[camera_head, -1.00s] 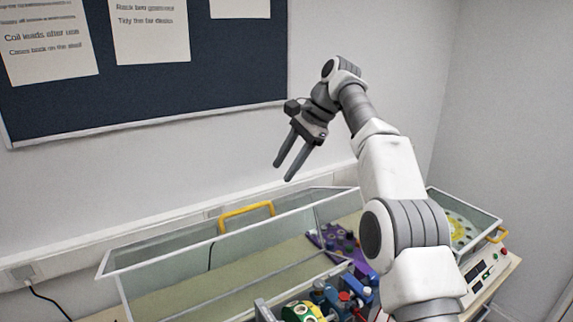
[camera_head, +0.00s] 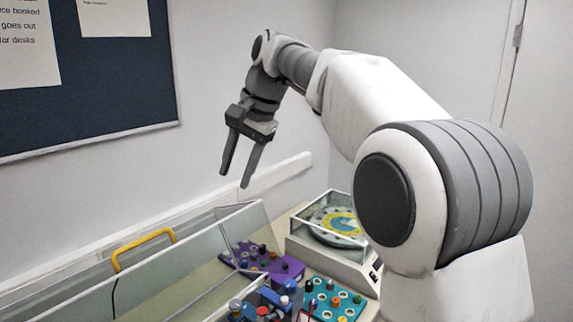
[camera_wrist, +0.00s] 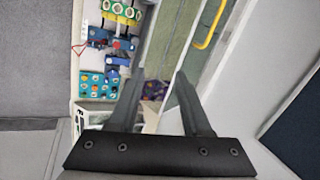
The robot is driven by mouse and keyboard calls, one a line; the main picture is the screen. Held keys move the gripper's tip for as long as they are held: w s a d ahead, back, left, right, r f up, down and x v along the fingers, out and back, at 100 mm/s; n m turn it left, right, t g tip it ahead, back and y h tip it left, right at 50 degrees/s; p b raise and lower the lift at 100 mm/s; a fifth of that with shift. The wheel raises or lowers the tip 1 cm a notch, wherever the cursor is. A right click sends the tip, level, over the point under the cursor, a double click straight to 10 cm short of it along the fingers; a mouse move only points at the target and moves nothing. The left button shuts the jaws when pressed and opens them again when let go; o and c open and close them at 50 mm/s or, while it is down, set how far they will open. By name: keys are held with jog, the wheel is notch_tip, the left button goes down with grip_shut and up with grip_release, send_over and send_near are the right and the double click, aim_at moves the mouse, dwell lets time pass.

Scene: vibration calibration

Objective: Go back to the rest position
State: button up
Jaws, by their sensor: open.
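My gripper (camera_head: 240,170) is open and empty in the head view. It hangs in the air above the bench and in front of the wall, with its fingers apart and pointing down. My arm reaches up from the lower right and bends down at the wrist. In the wrist view the two fingers of my gripper (camera_wrist: 156,95) are spread, with nothing between them that they touch. The bench and its equipment lie well below the fingertips.
A clear-walled enclosure with a yellow handle (camera_head: 143,245) stands on the bench at lower left. A purple block (camera_head: 262,262), a teal block (camera_head: 335,300) and a lidded clear box with a round disc (camera_head: 338,222) stand near my arm. The air around my gripper is clear.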

jog(key=s+d+f+n+t+h+b, duration=0.2)
jog(key=s+d+f, duration=0.3)
jog(key=s+d, duration=0.5)
jog(key=s+d+f+n+t+h+b, duration=0.1)
jog(key=s+d+f+b, duration=0.1)
jog(key=s+d+f, duration=0.6)
jog(key=s+d+f+n+t+h, duration=0.1)
jog(key=s+d+f, duration=0.4)
jog(key=s, duration=0.4)
jog(key=shift+d+f+n, duration=0.35)
jog(key=shift+f+n, duration=0.05)
jog(key=shift+f, duration=0.1)
